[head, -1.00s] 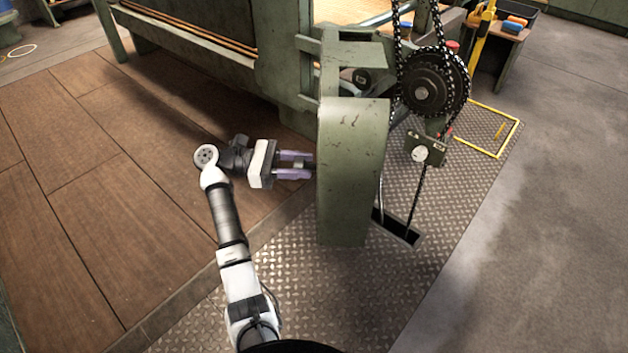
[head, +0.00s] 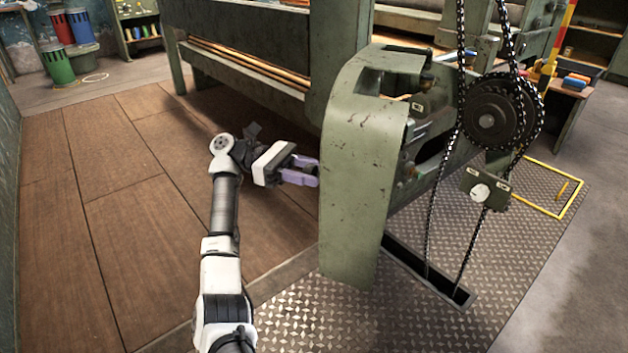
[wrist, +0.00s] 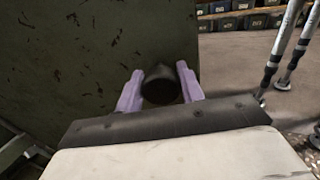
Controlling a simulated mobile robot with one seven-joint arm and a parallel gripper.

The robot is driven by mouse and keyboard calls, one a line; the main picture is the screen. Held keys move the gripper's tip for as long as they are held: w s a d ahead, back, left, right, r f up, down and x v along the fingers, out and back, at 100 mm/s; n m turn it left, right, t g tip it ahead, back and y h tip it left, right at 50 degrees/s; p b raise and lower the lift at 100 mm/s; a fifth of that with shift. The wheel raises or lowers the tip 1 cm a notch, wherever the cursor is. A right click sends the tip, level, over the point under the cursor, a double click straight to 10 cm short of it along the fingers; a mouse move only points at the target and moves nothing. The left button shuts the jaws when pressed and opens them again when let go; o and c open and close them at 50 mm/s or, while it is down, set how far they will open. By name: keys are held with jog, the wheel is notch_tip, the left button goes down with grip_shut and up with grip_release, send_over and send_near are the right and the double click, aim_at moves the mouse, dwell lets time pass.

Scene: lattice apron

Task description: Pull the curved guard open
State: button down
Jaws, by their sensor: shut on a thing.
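The curved guard (head: 352,200) is a scuffed green metal panel with a bent-over top, upright beside the machine's chain and sprocket. In the wrist view the guard's dark green face (wrist: 70,60) fills the upper left. My gripper (head: 317,172) is at the guard's left side in the head view, its purple fingers reaching to the panel. In the wrist view the gripper (wrist: 160,90) is shut on a dark round knob (wrist: 161,82) between its fingers. The guard hides the far fingertip area and the knob in the head view.
A large sprocket (head: 488,121) with hanging chains stands right of the guard, above a dark floor slot (head: 428,272). The machine frame (head: 262,45) is behind. Brown floor panels (head: 120,230) to the left are clear. Bins (head: 58,62) stand far left.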

jog(key=shift+w, duration=0.1)
jog(key=c, duration=0.9)
grip_release()
notch_tip(320, 180, up, 20)
jog(key=p, duration=0.5)
